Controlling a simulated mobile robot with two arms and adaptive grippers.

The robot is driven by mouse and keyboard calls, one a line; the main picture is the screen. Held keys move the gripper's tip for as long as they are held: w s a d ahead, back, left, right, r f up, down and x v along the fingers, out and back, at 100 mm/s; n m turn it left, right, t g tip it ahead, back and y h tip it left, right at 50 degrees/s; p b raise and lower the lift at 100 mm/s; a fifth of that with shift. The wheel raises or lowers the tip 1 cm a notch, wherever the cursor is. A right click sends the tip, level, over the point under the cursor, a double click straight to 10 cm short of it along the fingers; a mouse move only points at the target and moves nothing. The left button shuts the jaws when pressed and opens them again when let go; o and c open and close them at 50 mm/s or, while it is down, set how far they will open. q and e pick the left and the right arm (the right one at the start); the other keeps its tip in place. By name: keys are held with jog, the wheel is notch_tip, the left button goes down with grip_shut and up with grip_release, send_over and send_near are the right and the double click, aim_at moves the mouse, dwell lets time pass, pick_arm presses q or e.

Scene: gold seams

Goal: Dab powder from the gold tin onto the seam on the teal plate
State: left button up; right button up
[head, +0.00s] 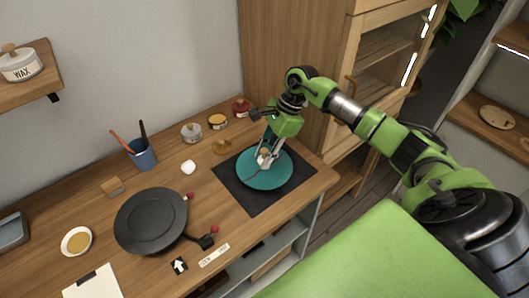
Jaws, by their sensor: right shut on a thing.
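The teal plate (272,180) lies on a dark square mat (228,170) at the right of the bench. A thin dark reddish seam line (252,177) shows on its left part. My right gripper (266,157) points down over the plate's upper part, shut on a small whitish thing. That thing is mostly hidden by the fingers, and I cannot tell whether it touches the plate. A small tin with a gold-orange top (217,121) stands behind the mat, between a grey lidded pot (191,132) and a red one (241,107). My left gripper is not in view.
A blue cup (142,155) holds sticks.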

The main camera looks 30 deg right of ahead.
aim_at(251, 174)
jog(key=shift+a+f+b, duration=0.25)
jog(key=shift+a, duration=0.5)
jog(key=shift+a+f+b, duration=0.2)
jog(key=shift+a+b, duration=0.05)
jog(key=shift+a, duration=0.45)
jog(key=shift+w+a, duration=0.1)
jog(key=shift+a, duration=0.15)
jog(key=shift+f+b, duration=0.85)
jog(key=shift+b, duration=0.15)
jog(key=shift+r, duration=0.1)
jog(key=shift+s+d, duration=0.1)
jog(key=shift+s, duration=0.1)
